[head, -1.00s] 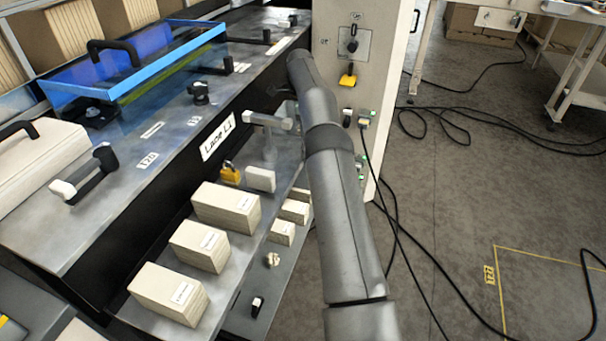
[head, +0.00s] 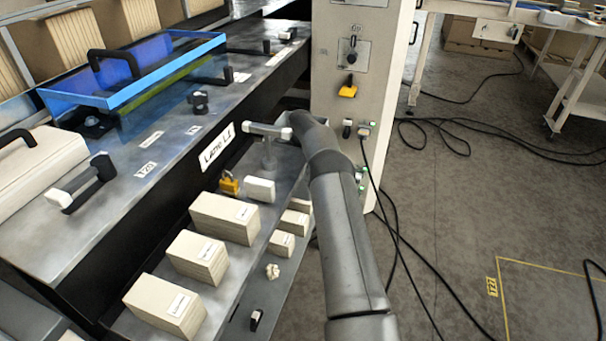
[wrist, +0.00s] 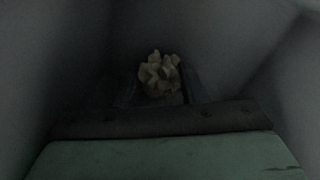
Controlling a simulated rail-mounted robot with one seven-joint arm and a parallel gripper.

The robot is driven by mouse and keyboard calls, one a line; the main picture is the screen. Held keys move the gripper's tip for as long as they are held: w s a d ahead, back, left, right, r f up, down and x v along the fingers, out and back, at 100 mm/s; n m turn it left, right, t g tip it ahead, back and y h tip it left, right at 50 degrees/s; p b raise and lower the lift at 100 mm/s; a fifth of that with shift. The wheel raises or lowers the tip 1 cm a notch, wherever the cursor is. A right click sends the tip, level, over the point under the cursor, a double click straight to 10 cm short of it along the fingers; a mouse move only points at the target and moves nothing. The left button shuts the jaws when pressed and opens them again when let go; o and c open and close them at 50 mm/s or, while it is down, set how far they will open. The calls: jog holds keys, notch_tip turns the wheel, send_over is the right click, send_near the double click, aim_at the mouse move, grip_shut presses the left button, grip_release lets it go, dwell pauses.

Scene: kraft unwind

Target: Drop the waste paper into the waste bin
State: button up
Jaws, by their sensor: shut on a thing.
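In the wrist view my gripper (wrist: 160,92) is dim, its two dark fingers closed on the waste paper (wrist: 160,72), a crumpled, pale beige ball. Smooth grey walls (wrist: 240,50) surround it closely on the left, right and far side. I cannot tell for sure whether they are the inside of the waste bin. In the head view my gripper and the held paper are hidden; my arm runs up from the bottom edge and bends beside the machine. No waste bin is clearly visible there.
A small pale crumpled lump (head: 272,271) lies on the lower shelf. Several cream paper blocks (head: 196,258), a yellow padlock (head: 229,184) and a white box (head: 260,189) sit on the shelves. A control cabinet (head: 350,100) stands behind my arm; cables (head: 440,268) cross the floor.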

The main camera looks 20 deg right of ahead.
jog(key=shift+f+b, duration=0.5)
jog(key=shift+f, duration=0.05)
jog(key=o, duration=0.9)
jog(key=shift+o, duration=0.2)
jog(key=shift+r, duration=0.15)
jog(key=shift+r+p, duration=0.35)
jog(key=shift+p, duration=0.05)
notch_tip(320, 180, up, 12)
jog(key=shift+w+a+r+p, duration=0.15)
jog(key=shift+w+a+p, duration=0.05)
jog(key=shift+p, duration=0.15)
